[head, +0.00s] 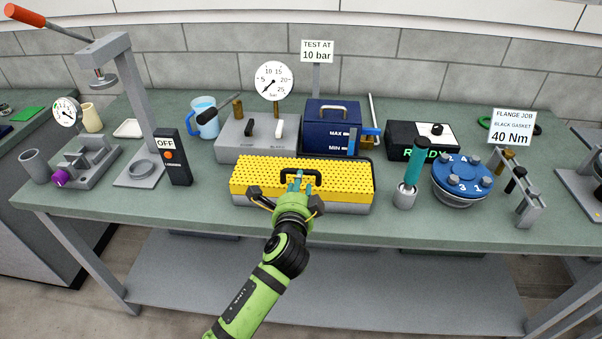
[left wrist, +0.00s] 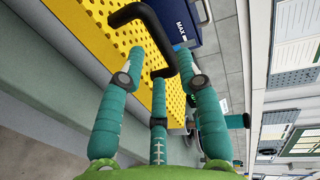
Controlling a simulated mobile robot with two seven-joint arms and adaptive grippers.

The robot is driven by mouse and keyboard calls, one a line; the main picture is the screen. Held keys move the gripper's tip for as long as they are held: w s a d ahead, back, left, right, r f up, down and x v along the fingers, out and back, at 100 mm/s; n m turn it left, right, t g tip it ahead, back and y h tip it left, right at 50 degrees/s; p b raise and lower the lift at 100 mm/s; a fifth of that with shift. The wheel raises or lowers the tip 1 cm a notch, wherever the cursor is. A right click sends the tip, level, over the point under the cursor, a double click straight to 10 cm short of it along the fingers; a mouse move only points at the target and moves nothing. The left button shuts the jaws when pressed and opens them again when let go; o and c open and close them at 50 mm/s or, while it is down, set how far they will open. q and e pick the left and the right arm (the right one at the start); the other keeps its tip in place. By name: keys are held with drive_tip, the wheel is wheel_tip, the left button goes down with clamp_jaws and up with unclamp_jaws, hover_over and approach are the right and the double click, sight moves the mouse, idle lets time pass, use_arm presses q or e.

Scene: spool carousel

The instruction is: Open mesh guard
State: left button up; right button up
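The yellow perforated mesh guard (head: 245,180) lies closed over a grey tray at the bench's front middle. Its black handle (head: 315,174) stands on top. My left gripper (head: 296,183) is at the front of the guard, with its teal fingers at the handle. In the left wrist view the fingers (left wrist: 165,75) are spread, and the black handle (left wrist: 155,25) reaches in between their tips. The mesh guard (left wrist: 100,30) fills the upper left there. I cannot tell whether any finger touches the handle. My right gripper is not in view.
Behind the guard stand a grey block with a gauge (head: 273,80) and a blue tank (head: 318,117). A black OFF switch box (head: 175,160) stands to the left. A green-handled tool (head: 412,165) and a blue flange (head: 463,172) stand to the right.

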use_arm(q)
drive_tip(key=shift+w+f, duration=0.2)
drive_tip(key=shift+w, duration=0.75)
drive_tip(key=shift+w+f, duration=0.2)
drive_tip(key=shift+w, duration=0.8)
drive_tip(key=shift+w+f, duration=0.2)
drive_tip(key=shift+w, duration=0.75)
clamp_jaws()
